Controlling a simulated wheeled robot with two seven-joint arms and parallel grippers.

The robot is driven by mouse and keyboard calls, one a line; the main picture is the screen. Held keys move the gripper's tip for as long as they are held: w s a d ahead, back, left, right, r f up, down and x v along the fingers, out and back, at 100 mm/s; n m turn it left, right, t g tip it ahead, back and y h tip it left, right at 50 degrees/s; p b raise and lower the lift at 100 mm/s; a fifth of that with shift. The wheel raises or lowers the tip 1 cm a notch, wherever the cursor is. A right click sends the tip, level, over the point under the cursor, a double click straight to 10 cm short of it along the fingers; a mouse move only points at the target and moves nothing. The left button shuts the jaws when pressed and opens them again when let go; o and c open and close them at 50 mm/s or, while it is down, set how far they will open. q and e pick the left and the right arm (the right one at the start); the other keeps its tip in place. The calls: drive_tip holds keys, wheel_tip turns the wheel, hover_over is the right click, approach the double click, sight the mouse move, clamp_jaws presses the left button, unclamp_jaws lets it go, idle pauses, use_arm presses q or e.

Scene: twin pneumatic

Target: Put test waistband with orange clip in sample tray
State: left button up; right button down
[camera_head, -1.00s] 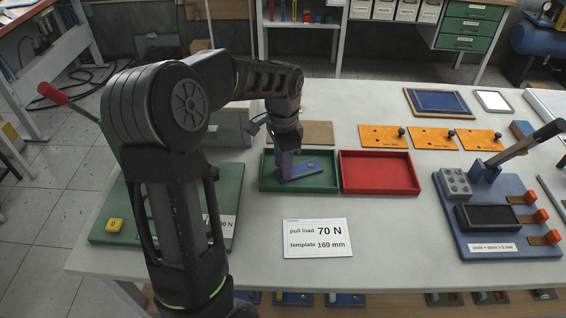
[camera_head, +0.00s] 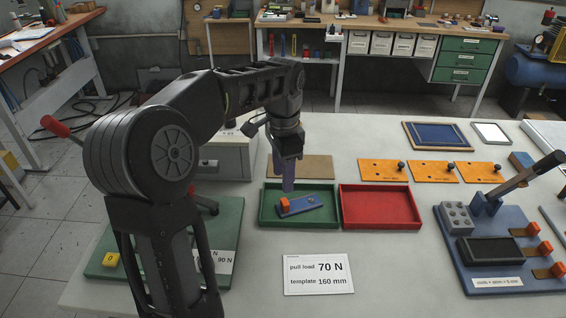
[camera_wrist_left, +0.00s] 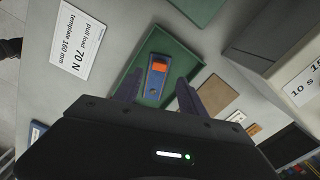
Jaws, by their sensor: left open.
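The test waistband (camera_head: 302,205) is a blue strip with an orange clip (camera_head: 284,203) at its left end. It lies inside the green tray (camera_head: 265,219), tilted slightly across the tray floor. In the left wrist view the blue strip (camera_wrist_left: 154,88) and its orange clip lie inside the green tray, apart from the fingers. My left gripper (camera_head: 289,186) is above the back part of the green tray, open and empty. Its two spread fingers (camera_wrist_left: 158,92) show in the left wrist view. My right gripper is not in view.
A red tray (camera_head: 417,224) stands right of the green one, empty. A sign (camera_head: 318,274) reading 70 N and 160 mm lies in front. Orange plates (camera_head: 383,171) lie behind. A blue fixture with a lever (camera_head: 497,285) stands right; a green-based device (camera_head: 232,230) stands left.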

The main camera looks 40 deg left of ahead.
use_arm(q)
drive_tip(key=shift+r, duration=2)
drive_tip(key=shift+f, duration=0.1)
